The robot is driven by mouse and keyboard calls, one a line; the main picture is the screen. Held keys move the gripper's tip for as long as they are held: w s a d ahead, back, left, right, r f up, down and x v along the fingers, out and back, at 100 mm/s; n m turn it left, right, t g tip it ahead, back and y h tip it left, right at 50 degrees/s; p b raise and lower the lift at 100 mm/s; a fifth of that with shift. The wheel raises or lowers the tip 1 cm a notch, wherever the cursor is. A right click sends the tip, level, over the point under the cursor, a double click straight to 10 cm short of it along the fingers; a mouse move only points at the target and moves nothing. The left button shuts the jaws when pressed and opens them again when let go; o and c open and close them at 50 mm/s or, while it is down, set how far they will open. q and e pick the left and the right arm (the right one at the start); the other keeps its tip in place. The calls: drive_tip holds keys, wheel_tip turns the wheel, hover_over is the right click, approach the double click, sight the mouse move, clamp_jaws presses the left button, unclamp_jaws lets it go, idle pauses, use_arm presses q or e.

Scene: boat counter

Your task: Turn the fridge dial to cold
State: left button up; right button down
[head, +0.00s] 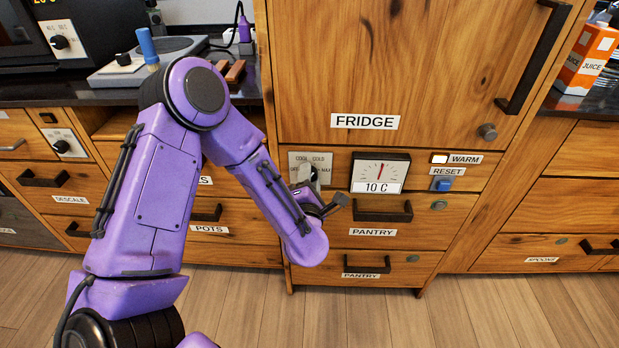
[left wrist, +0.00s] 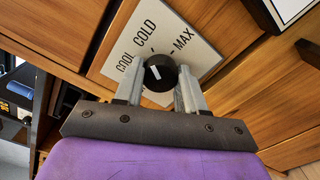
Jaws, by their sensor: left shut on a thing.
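The fridge dial is a black knob (left wrist: 160,73) with a white mark, on a pale plate (left wrist: 112,62) printed COOL, COLD and MAX. In the left wrist view, my left gripper (left wrist: 161,80) has one finger on each side of the knob and is shut on it. Which label the white mark points at is hard to tell. In the head view, the dial plate (head: 298,158) is below the FRIDGE label (head: 364,121), with my left gripper (head: 315,184) in front hiding part of it. My right gripper is not in view.
A gauge (head: 381,171) right of the dial reads 10 C. Beside it are a white lamp (head: 440,159) labelled WARM and a blue RESET button (head: 443,184). Pantry drawer handles (head: 382,212) stick out just below. The fridge door handle (head: 535,58) is up and right.

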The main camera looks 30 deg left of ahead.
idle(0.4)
use_arm(q)
drive_tip(key=o, duration=1.1)
drive_tip(key=shift+c, duration=0.2)
drive_tip(key=b+v, duration=0.1)
drive_tip(key=v, duration=0.9)
drive_tip(key=shift+s, duration=0.25)
drive_tip(key=shift+d, duration=0.15)
